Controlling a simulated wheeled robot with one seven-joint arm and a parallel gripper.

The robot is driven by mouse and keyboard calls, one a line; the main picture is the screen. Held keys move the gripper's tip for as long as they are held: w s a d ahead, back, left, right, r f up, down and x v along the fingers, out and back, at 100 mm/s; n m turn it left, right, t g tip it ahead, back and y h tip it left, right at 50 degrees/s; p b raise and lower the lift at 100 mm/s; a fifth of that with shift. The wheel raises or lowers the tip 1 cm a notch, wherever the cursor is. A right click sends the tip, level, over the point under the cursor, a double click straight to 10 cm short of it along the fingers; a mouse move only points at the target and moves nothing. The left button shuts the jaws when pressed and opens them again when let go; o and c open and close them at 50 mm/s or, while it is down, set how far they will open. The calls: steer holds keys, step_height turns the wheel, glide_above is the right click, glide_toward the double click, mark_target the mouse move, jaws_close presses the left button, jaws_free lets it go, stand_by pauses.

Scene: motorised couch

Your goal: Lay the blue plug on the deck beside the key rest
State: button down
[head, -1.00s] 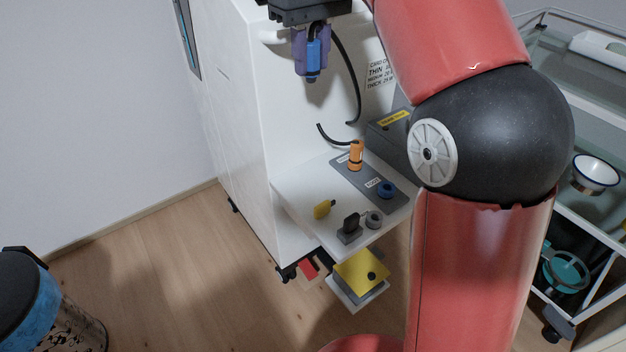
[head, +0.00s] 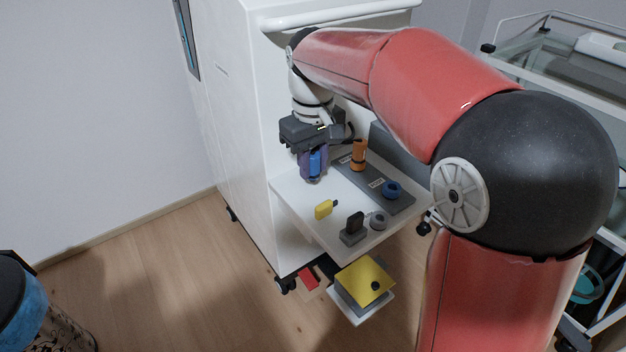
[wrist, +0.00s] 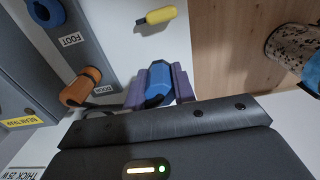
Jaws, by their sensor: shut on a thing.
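My gripper (head: 314,172), with purple fingers, is shut on the blue plug (head: 316,161). It is low over the back left part of the white deck (head: 292,192); I cannot tell whether the plug touches the deck. The plug also shows between the fingers in the wrist view (wrist: 158,78). A grey block with an upright black piece (head: 353,229), perhaps the key rest, stands near the deck's front edge. A yellow piece with a dark tip (head: 324,208) lies between it and my gripper.
An orange plug (head: 359,154) stands in the grey panel, with a blue ring (head: 392,189) by the FOOT label. A grey ring (head: 378,220) sits beside the grey block. Below the deck is a yellow plate (head: 364,281). The deck's left side is bare.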

mark_target(313, 180)
steer(key=shift+f+b, duration=0.3)
steer(key=shift+f, duration=1.8)
steer(key=shift+f, duration=0.1)
steer(key=c, duration=1.1)
jaws_free()
steer(key=shift+c, duration=0.2)
